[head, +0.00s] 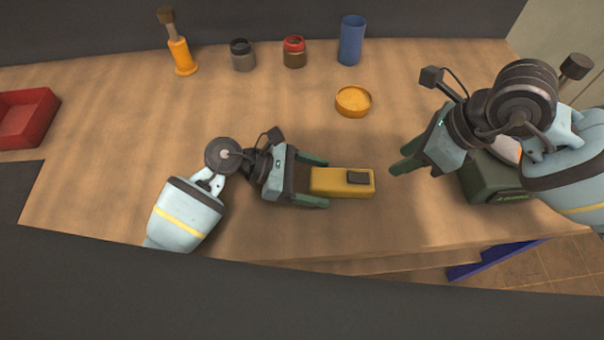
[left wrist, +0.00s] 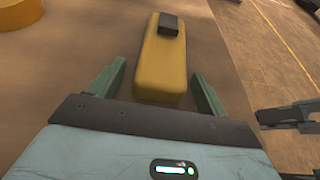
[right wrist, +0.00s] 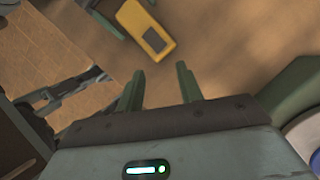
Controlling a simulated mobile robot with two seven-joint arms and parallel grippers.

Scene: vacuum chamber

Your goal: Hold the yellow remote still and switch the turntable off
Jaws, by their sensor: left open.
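The yellow remote (head: 330,181) lies on the wooden table with a dark button block at its right end. My left gripper (head: 322,180) is open around the remote's left end, one finger on each side. In the left wrist view the remote (left wrist: 163,65) sits between and beyond the fingers (left wrist: 158,72), with gaps. My right gripper (head: 402,165) is open and empty, to the right of the remote. In the right wrist view the remote (right wrist: 146,30) lies beyond its fingers (right wrist: 158,75). A green box-shaped device (head: 482,185), seemingly the turntable, is partly hidden under my right arm.
An orange round dish (head: 353,101) stands behind the remote. A blue cup (head: 351,40), a red-lidded jar (head: 294,52), a dark jar (head: 242,55) and an orange-handled tool (head: 181,55) line the back. A red tray (head: 27,118) is far left. The table's middle is mostly clear.

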